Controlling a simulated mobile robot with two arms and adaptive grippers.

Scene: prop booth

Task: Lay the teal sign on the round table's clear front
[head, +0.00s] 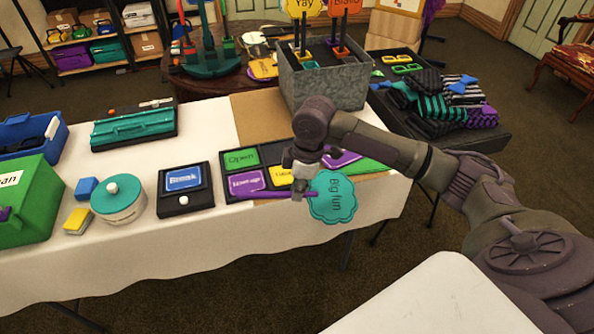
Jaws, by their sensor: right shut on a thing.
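The teal sign (334,200) is scalloped, reads "Big fun" and has a purple stick pointing left. My right gripper (300,190) is shut on its stick, near the front edge of the white-clothed table. The sign hangs over or just beyond that edge; how high it is I cannot tell. The round table (186,84) is dark wood and stands at the back, behind the white table. A teal rack (212,60) with upright sticks stands on it, with a yellow sign (263,69) lying to the right. My left gripper is not in view.
A grey metal bin (318,86) with upright signs stands between my right arm and the round table. A teal case (133,127), a green box (30,205) and a round tin (119,203) stand left.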

